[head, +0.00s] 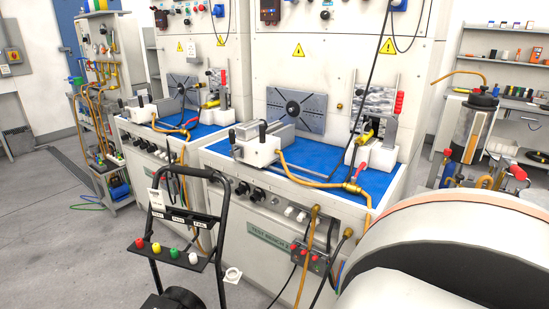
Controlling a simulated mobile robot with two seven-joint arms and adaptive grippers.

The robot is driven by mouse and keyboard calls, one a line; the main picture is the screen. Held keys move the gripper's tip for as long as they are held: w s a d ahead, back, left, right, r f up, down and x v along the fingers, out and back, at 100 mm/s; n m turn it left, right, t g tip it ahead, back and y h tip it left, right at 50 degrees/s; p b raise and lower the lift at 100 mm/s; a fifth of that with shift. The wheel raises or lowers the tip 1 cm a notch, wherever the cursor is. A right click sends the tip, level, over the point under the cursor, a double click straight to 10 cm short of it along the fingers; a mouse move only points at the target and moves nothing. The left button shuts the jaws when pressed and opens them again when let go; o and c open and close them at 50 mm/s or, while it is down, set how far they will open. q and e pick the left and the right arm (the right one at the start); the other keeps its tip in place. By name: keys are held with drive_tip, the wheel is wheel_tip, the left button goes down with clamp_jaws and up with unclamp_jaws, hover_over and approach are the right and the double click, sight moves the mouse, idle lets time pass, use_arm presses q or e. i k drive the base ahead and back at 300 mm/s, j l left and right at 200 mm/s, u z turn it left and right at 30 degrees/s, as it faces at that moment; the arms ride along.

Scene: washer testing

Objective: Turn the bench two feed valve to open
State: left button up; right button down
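The nearer test bench (234,164) has a blue top and a green sign (268,239) on its front; its bench number is too small to read surely. A brass valve with a small red lever (359,172) sits at the front right of its blue top, joined to a yellow hose (305,179). It looks like the feed valve. Neither of my grippers shows in the head view, and nothing is seen touching the valve.
A black-framed trolley (217,232) with coloured knobs stands in front of the bench. Hoses and cables hang down the bench front. A similar bench (130,128) stands behind to the left. A large white rounded body fills the lower right. Grey floor (60,250) is clear at left.

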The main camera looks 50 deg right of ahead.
sight(363, 164)
drive_tip(key=z, duration=2.25)
